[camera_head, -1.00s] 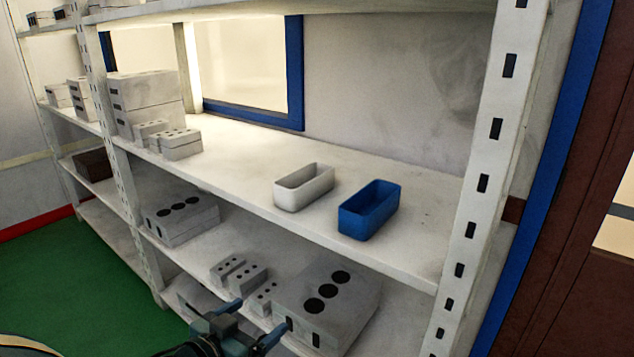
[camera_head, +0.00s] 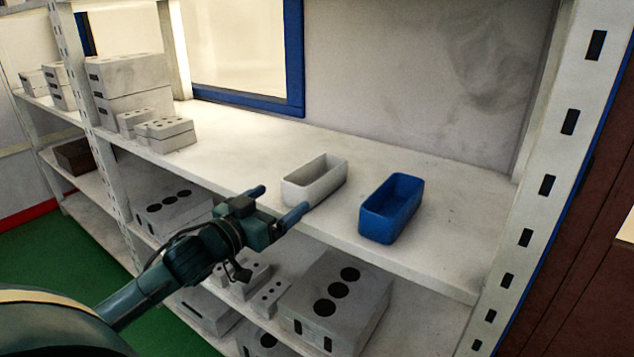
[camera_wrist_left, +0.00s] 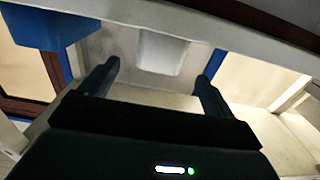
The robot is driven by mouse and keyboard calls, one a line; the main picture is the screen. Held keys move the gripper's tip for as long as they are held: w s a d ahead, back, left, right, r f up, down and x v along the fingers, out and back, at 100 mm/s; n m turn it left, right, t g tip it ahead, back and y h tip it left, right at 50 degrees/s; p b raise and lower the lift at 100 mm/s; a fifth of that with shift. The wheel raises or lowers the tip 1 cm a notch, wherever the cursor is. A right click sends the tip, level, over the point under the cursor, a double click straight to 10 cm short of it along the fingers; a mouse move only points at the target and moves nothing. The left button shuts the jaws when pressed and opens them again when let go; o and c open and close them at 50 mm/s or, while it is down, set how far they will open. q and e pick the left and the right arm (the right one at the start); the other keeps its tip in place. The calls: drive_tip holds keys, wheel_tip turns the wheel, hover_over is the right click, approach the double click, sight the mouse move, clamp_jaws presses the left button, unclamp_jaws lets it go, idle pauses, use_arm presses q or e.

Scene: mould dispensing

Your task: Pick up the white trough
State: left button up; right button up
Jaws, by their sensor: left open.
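The white trough (camera_head: 322,189) is an open, upright rectangular box near the front edge of the middle shelf (camera_head: 440,262). It also shows in the left wrist view (camera_wrist_left: 163,52), beyond and between my finger tips. My left gripper (camera_head: 283,198) is open and empty, just in front of the trough at about shelf height. One finger overlaps the trough's lower corner in the head view; I cannot tell if they touch. My right gripper is in neither view.
A blue trough (camera_head: 388,217) stands just right of the white one; it also shows in the left wrist view (camera_wrist_left: 45,27). Grey blocks with holes (camera_head: 345,300) sit on the shelf below. More blocks (camera_head: 130,85) stand left. A white upright (camera_head: 560,150) bounds the right side.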

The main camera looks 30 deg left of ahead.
sight(291, 191)
use_arm(q)
drive_tip(key=w, duration=0.4)
drive_tip(key=shift+w+d, duration=0.15)
drive_tip(key=shift+w, duration=0.05)
drive_tip(key=shift+w+d+r+p, duration=0.15)
drive_tip(key=shift+w+p, duration=0.25)
drive_tip(key=shift+w, duration=0.9)
drive_tip(key=shift+w+d+f+p, duration=0.1)
drive_tip(key=shift+w+p, duration=0.3)
drive_tip(key=shift+w, duration=0.9)
drive_tip(key=c, duration=1.1)
drive_tip(key=shift+r, duration=0.1)
